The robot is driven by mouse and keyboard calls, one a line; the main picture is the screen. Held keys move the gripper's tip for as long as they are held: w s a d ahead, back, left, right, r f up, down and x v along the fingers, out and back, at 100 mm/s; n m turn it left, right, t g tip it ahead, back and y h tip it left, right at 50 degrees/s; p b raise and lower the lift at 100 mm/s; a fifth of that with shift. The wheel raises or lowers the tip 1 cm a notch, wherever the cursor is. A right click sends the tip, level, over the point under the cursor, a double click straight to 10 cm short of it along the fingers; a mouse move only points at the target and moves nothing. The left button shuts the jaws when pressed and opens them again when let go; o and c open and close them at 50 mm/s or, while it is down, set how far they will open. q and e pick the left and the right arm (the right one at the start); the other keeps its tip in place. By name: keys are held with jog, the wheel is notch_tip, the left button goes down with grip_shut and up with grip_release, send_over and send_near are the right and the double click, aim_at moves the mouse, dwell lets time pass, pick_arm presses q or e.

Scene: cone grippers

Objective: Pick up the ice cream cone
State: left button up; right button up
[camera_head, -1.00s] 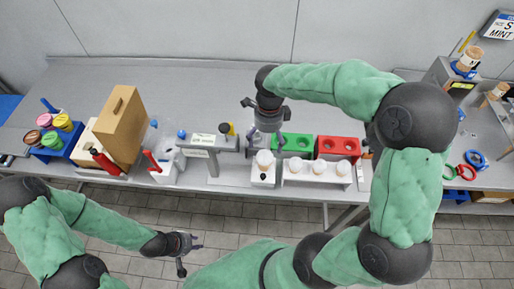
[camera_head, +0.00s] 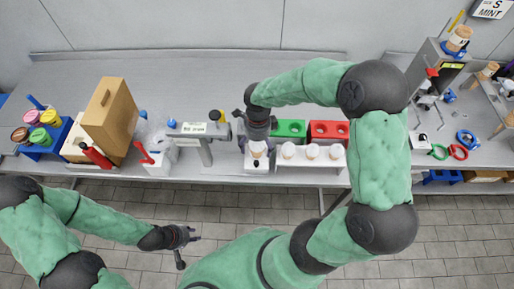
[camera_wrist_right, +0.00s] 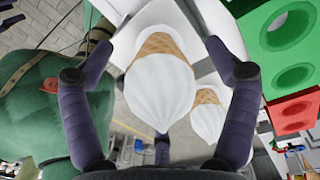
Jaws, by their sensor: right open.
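An ice cream cone with a white swirl top (camera_head: 257,149) stands in a small white holder (camera_head: 257,165) at the bench's front edge. It also shows in the right wrist view (camera_wrist_right: 160,88), with its tan waffle part beyond the swirl. My right gripper (camera_head: 257,131) is just above and behind this cone. In the wrist view its open fingers (camera_wrist_right: 157,48) lie on both sides of the cone, with visible gaps. My left gripper (camera_head: 192,250) is open and empty in front of the bench, over the floor.
More white-topped cones stand in a white rack (camera_head: 311,164) just right. Behind it are a green holed block (camera_head: 290,128) and a red one (camera_head: 328,130). A grey stand with a display (camera_head: 193,128) is left of the right gripper. The bench's back is clear.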

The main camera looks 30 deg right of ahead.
jog(key=c, duration=1)
